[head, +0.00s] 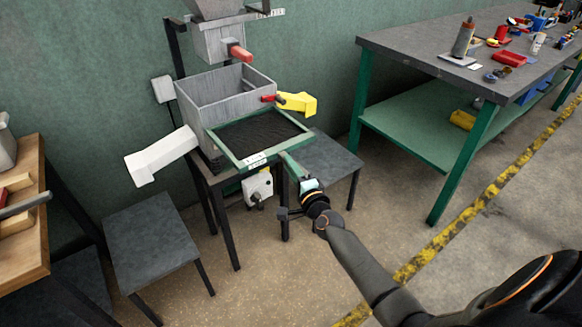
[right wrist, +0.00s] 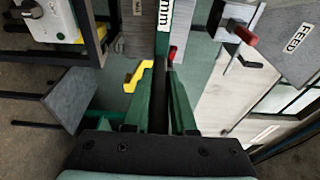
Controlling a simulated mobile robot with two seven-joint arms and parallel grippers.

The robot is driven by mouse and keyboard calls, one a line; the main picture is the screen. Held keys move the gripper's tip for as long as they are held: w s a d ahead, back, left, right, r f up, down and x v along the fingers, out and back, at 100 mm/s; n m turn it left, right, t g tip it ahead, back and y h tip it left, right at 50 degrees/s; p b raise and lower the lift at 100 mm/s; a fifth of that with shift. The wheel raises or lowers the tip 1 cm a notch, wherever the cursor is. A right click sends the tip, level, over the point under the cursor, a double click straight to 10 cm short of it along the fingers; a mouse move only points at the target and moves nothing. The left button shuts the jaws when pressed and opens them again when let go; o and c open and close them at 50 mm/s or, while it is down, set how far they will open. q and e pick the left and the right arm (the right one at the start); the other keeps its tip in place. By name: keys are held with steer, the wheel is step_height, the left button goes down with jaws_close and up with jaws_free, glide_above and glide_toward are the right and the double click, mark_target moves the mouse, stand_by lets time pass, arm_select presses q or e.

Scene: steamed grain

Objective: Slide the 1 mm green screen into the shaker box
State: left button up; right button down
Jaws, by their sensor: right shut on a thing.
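The green screen (head: 258,134), a green frame with dark mesh and a white label on its near edge, is held roughly level in front of the grey shaker box (head: 222,98). Its far edge is at the box's lower front; whether it is inside the slot I cannot tell. My right gripper (head: 290,162) is shut on the screen's near side. In the right wrist view the screen shows edge-on (right wrist: 163,35), with "mm" readable on its label, beyond the green fingers (right wrist: 160,85). My left gripper is not in view.
A yellow spout (head: 298,103) sticks out right of the box and a white chute (head: 160,155) left. A red handle (head: 240,53) is above. Grey side tables (head: 150,235) flank the stand. A green-legged workbench (head: 430,50) stands right; floor in front is clear.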

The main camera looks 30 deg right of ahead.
mark_target(277, 155)
steer(key=shift+w+r, duration=0.1)
steer(key=shift+w, duration=0.05)
steer(key=shift+w+a+b, duration=0.1)
steer(key=shift+w+b, duration=0.45)
steer(key=shift+w, duration=0.8)
steer(key=shift+w+a+b, duration=0.2)
steer(key=shift+w+b, duration=1.05)
steer(key=shift+w, duration=1.25)
steer(key=shift+w, duration=0.1)
